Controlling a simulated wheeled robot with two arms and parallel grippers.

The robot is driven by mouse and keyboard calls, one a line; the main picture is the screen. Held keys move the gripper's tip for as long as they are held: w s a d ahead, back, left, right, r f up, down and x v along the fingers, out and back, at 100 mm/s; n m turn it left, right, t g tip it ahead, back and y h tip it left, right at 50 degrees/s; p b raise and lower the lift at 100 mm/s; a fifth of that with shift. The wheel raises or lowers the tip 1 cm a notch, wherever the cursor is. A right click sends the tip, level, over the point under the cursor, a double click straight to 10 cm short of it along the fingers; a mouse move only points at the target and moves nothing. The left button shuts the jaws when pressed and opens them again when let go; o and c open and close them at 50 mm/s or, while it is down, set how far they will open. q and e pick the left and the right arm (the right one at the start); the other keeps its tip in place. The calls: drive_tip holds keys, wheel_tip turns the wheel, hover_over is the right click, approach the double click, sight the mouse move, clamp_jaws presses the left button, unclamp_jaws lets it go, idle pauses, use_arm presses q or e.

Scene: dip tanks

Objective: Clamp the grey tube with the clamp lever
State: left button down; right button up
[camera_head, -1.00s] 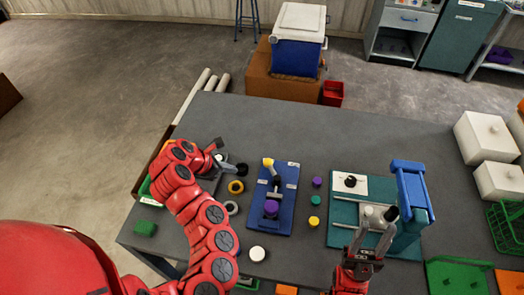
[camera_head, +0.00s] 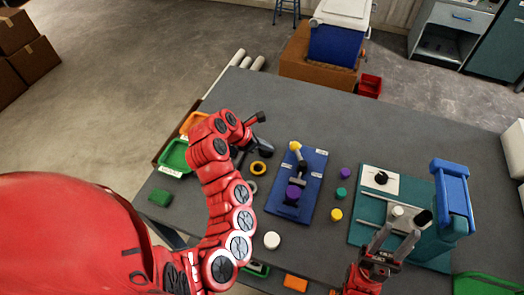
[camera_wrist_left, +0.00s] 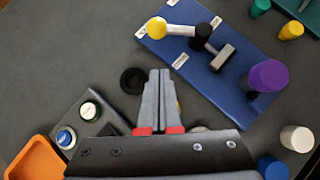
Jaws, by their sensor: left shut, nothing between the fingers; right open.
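A short light-grey cylinder (camera_head: 397,212), possibly the grey tube, stands on the teal base (camera_head: 361,232) beside a blue upright frame (camera_head: 450,190). A black-ended part (camera_head: 424,218) close by may belong to a lever; I cannot tell. My right gripper (camera_head: 392,238) is open, its fingers in front of these parts. A blue board (camera_head: 313,180) carries a yellow-knobbed lever (camera_head: 295,146) with a black pivot, and a purple cylinder (camera_head: 292,193). My left gripper (camera_wrist_left: 158,73) is shut and empty, left of the board, between a black ring (camera_wrist_left: 133,80) and a mostly hidden yellow ring (camera_head: 258,168).
Small purple (camera_head: 345,173), green (camera_head: 341,193) and yellow (camera_head: 336,214) cylinders stand between board and teal base. A white cylinder (camera_head: 271,240) stands in front. Green (camera_head: 175,158) and orange (camera_head: 193,122) trays lie left. The table's back is clear.

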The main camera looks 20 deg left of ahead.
sight(298, 156)
use_arm(q)
drive_tip(key=p+x, duration=0.2)
drive_tip(key=x, duration=0.2)
drive_tip(key=shift+d, duration=0.15)
drive_tip(key=shift+w+d+f+p, duration=0.15)
drive_tip(key=shift+w+d+p, duration=0.3)
drive_tip(key=shift+w, duration=0.1)
drive_tip(key=shift+w+d+f+p, duration=0.15)
drive_tip(key=shift+w+d+p, duration=0.3)
drive_tip(key=shift+w+d, duration=0.1)
drive_tip(key=shift+w+d+f, duration=0.3)
drive_tip(key=shift+w+d, duration=0.05)
drive_tip(key=shift+w, duration=0.05)
